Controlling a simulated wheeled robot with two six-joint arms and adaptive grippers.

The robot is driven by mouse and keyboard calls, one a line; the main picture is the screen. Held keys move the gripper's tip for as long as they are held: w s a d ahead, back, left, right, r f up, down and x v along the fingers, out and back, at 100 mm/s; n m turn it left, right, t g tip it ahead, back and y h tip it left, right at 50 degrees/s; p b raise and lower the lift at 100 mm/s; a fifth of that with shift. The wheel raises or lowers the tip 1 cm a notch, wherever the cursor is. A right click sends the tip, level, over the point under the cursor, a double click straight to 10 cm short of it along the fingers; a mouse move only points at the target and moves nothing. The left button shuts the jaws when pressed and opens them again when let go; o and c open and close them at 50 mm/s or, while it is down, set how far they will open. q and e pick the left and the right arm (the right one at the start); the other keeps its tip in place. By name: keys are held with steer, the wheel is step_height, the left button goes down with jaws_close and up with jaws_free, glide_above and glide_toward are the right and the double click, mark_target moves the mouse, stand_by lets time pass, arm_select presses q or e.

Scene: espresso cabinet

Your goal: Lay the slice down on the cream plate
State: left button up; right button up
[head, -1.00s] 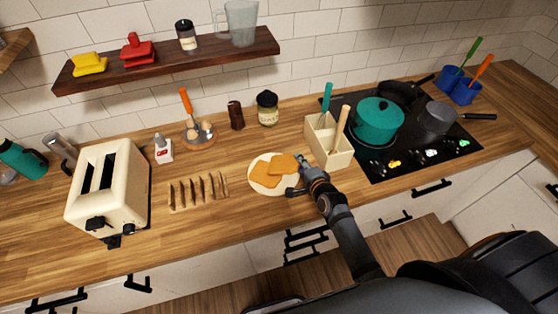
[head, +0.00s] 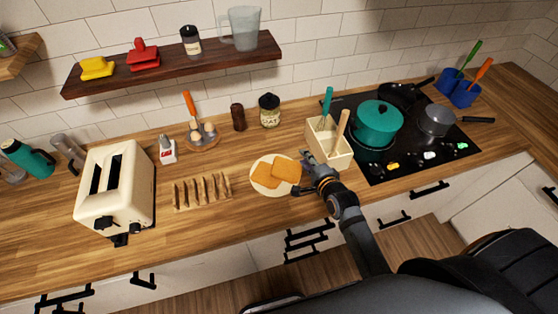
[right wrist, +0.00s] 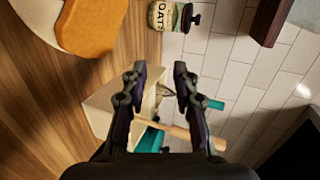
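The cream plate (head: 255,187) lies on the counter near its front edge, right of the toast rack. Two orange-brown slices are on it: a left slice (head: 267,176) and a right slice (head: 286,169) that overlaps it and reaches the plate's right side. In the right wrist view, a slice (right wrist: 88,25) and part of the plate (right wrist: 38,18) show at the upper left. My right gripper (head: 302,174) is open and empty, just right of the plate and apart from the slices. Its spread fingers (right wrist: 159,70) also show in the wrist view. My left gripper is out of view.
The utensil holder (head: 333,160) stands close behind and right of my right gripper. The wooden toast rack (head: 202,192) and cream toaster (head: 118,190) are to the left. A jar (head: 269,111) stands behind the plate. The stove with a teal pot (head: 378,124) is at right.

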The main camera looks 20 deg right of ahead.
steer(key=shift+w+f, duration=0.1)
steer(key=shift+w, duration=0.05)
steer(key=s+d+n+g+h, duration=0.25)
steer(key=s+n+g, duration=0.75)
steer(key=s+n, duration=0.95)
steer(key=s+d+f+m+g+b, duration=0.15)
steer(key=f+b, duration=0.25)
steer(key=f, duration=1.4)
steer(key=s+d+f+m+b, duration=0.15)
steer(key=f+b, duration=0.25)
steer(key=f, duration=1.3)
steer(key=s+d+f+g+b, duration=0.1)
steer(key=s+f+b, duration=0.4)
steer(key=s+f, duration=1.3)
step_height(320, 180, down, 3)
steer(key=shift+s+r+n, duration=0.1)
steer(key=shift+s+n, duration=0.2)
steer(key=shift+n, duration=0.05)
